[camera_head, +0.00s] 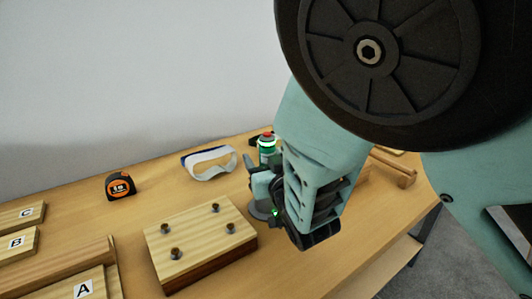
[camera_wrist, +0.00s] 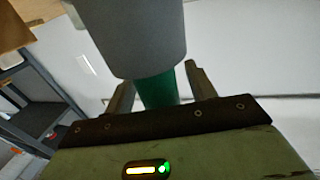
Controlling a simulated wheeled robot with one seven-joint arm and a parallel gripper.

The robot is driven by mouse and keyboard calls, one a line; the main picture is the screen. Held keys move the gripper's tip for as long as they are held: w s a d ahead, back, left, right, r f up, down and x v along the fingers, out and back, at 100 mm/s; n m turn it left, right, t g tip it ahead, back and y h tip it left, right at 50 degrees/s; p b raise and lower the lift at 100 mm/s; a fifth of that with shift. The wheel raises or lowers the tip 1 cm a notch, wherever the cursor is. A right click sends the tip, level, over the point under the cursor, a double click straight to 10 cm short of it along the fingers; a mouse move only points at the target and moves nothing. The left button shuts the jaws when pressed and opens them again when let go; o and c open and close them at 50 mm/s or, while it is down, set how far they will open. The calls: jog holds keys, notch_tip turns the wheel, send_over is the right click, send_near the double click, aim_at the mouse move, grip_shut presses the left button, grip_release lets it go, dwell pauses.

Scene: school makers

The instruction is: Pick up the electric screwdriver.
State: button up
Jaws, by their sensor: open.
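I take the upright green tool with a red top (camera_head: 267,149) to be the electric screwdriver. It stands on the table behind my gripper (camera_head: 264,190), which hides its middle. A grey round base (camera_head: 259,211) shows below my gripper. In the wrist view a green shaft (camera_wrist: 158,92) lies between the two fingers of my open gripper (camera_wrist: 158,76), with a wide grey cylinder (camera_wrist: 130,38) against it. Gaps show beside the green part, and I cannot tell whether either finger touches it.
On the wooden table (camera_head: 140,216) a block with several bolts (camera_head: 200,240) lies just left of my gripper. White goggles (camera_head: 210,161) and a tape measure (camera_head: 120,186) lie further back. Lettered boards (camera_head: 60,262) fill the left. A wooden piece (camera_head: 393,168) lies to the right.

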grip_shut()
jog(key=shift+r, duration=0.1)
